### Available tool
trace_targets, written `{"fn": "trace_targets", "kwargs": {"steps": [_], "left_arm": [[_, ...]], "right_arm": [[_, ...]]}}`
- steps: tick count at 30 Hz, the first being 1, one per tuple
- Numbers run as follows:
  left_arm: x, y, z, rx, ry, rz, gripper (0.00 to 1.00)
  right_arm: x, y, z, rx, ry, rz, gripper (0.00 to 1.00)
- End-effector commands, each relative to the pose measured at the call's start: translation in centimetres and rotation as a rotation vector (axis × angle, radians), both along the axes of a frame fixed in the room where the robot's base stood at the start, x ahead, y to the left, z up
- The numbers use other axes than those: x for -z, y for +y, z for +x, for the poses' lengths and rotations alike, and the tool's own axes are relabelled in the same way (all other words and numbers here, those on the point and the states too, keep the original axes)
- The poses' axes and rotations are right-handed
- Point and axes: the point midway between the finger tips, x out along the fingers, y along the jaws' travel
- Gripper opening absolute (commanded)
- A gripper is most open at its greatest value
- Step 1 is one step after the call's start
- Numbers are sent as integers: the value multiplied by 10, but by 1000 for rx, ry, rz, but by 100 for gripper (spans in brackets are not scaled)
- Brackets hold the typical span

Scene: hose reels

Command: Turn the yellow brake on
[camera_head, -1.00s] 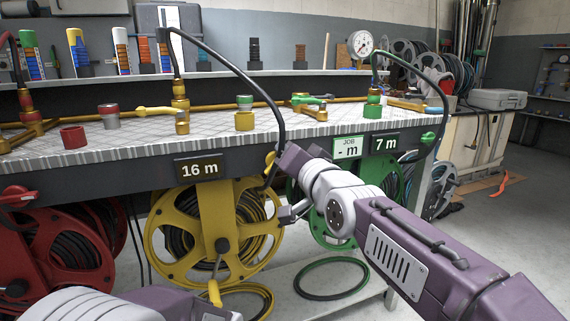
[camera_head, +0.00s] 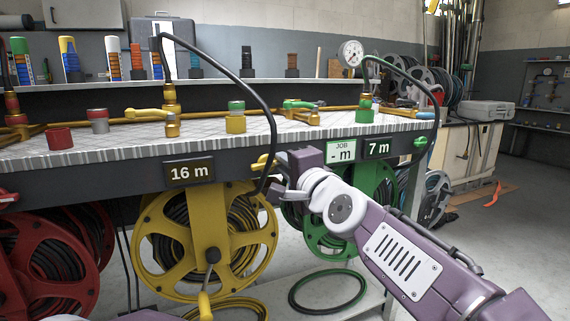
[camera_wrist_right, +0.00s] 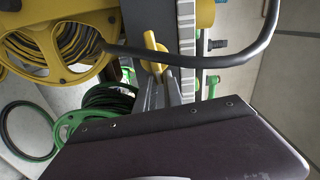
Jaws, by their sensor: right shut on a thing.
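The yellow brake (camera_head: 263,163) is a small yellow lever on the front edge of the bench, right of the 16 m display (camera_head: 189,172) and above the yellow hose reel (camera_head: 153,266). My right gripper (camera_head: 272,185) is at the brake. In the right wrist view the yellow lever (camera_wrist_right: 152,50) runs toward the fingertips of my right gripper (camera_wrist_right: 162,85), which are shut on it. My left gripper is outside the views; only part of my left arm shows at the bottom edge.
A black hose (camera_head: 238,78) arches down past the brake, close to my right gripper. A green reel (camera_head: 325,238) stands to the right, with a green brake (camera_head: 420,142) on the bench edge. A red reel (camera_head: 40,275) stands at left. Open floor lies at right.

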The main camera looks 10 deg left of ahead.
Motion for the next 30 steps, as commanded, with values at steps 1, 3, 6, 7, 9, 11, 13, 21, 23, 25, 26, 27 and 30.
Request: {"fn": "trace_targets", "kwargs": {"steps": [1, 3, 6, 7, 9, 11, 13, 21, 23, 25, 26, 27, 30], "left_arm": [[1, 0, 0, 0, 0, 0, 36], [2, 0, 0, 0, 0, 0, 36], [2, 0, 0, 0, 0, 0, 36], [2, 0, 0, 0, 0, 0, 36], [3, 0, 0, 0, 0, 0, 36], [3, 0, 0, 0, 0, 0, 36], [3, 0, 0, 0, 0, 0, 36], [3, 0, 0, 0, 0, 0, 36], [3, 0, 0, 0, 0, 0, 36], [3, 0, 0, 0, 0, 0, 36], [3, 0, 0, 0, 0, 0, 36], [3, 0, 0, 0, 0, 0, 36], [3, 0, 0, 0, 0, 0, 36]], "right_arm": [[8, 5, -2, -12, 26, 7, 0], [8, 5, -2, -12, 41, 30, 0], [9, 5, -2, -13, 59, 58, 0], [9, 5, -2, -13, 62, 63, 0], [9, 5, -2, -14, 70, 75, 0], [9, 5, -2, -14, 74, 83, 0], [9, 5, -2, -14, 78, 89, 0], [8, 5, -2, -14, 81, 95, 0], [8, 5, -3, -14, 81, 95, 0], [8, 5, -3, -14, 81, 95, 0], [8, 5, -3, -14, 80, 95, 17], [8, 5, -2, -14, 80, 95, 28], [7, 4, -2, -12, 78, 96, 37]]}}
